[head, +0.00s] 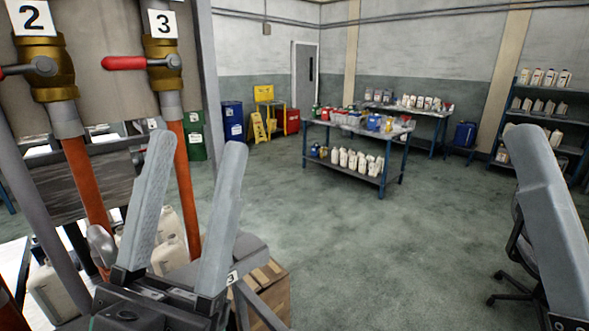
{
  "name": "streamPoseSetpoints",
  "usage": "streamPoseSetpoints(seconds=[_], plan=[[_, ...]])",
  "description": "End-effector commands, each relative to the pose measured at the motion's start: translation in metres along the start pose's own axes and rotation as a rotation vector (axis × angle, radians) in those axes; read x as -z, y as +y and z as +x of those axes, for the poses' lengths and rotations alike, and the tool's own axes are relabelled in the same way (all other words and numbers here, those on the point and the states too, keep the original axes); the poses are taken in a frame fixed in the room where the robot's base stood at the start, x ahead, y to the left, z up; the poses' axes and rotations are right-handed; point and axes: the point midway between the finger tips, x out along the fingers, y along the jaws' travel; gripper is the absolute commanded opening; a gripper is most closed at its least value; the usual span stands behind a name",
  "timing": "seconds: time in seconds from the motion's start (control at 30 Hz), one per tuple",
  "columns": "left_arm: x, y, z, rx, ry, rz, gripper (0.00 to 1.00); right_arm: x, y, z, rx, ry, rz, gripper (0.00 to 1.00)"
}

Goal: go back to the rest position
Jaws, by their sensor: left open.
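My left gripper (196,146) is at the lower left, its two long grey fingers pointing up and spread apart. It is open, with nothing between the fingers. It stands in front of the filling station, near the orange hoses. One grey finger of my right gripper (550,215) shows at the right edge. Its other finger is out of the picture, so I cannot tell whether it is open or shut.
Valves labelled 2 (38,68) and 3 (162,62) with red handles are at the upper left. White jugs (168,253) stand below. A blue table (352,137) with bottles and an office chair (522,265) stand farther off. The middle floor is clear.

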Motion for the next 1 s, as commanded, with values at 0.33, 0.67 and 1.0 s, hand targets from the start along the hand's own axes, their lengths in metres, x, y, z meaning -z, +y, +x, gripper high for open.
streamPoseSetpoints(seconds=[0.33,0.67,1.0], plan=[[0.086,-0.106,0.029,0.176,-0.221,0.085,0.58,0.038,0.0,0.042,0.0,-0.002,0.0,1.0],[0.154,-0.117,0.148,0.171,-0.223,0.084,0.58,0.133,0.001,0.144,0.0,0.0,0.0,1.0],[0.233,-0.13,0.284,0.17,-0.224,0.084,0.58,0.24,0.001,0.26,0.0,0.0,0.0,1.0]])
